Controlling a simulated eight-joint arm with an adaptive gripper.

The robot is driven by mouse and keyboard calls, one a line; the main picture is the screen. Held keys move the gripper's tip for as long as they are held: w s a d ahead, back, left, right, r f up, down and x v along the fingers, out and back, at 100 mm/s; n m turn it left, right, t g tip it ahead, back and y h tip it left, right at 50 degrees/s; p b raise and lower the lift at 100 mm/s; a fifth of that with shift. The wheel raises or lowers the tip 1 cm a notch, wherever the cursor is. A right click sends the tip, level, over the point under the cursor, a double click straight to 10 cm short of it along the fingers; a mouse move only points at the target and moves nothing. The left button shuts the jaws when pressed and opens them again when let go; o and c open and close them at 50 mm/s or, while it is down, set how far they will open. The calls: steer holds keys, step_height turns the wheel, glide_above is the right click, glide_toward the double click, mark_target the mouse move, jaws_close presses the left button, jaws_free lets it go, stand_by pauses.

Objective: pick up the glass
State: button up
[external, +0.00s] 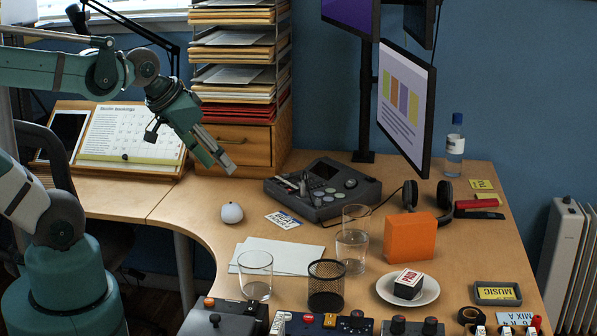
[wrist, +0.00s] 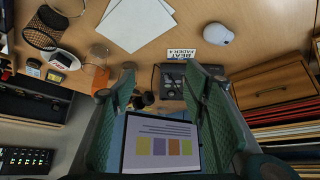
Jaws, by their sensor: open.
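Several clear glasses stand on the desk. One glass (external: 255,274) is at the front left, beside the black mesh cup. A second glass (external: 351,252) stands right of the white paper, and another glass (external: 356,216) shows just behind it, partly overlapped. Glasses also show faintly at upper left in the wrist view, one glass (wrist: 98,52) near the mesh cup. My gripper (external: 228,166) is open and empty, high above the desk's back left, in front of the wooden drawers and well away from the glasses. In the wrist view its fingers (wrist: 163,80) are spread apart.
The mesh cup (external: 326,286), orange box (external: 409,237), and plate (external: 426,292) with a small block crowd the glasses. A grey device (external: 323,189), white mouse (external: 232,213) and headphones (external: 428,205) lie behind. A monitor (external: 405,108) hangs over the right side. White paper (external: 277,256) lies flat.

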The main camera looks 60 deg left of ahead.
steer(key=shift+o, duration=0.3)
steer(key=o, duration=0.6)
steer(key=shift+c, duration=0.2)
steer(key=shift+d, duration=0.1)
steer(key=s+d+f+n+g+p, duration=0.1)
steer(key=d+f+n+g+p, duration=0.2)
steer(key=d+f+n, duration=0.3)
steer(key=s+d+f+n+g+p, duration=0.1)
steer(key=d+f+n+g+p, duration=0.3)
steer(key=d+n, duration=0.4)
steer(key=d+f+p, duration=0.1)
steer(key=d+f, duration=0.1)
steer(key=d, duration=0.2)
stand_by(0.3)
stand_by(0.4)
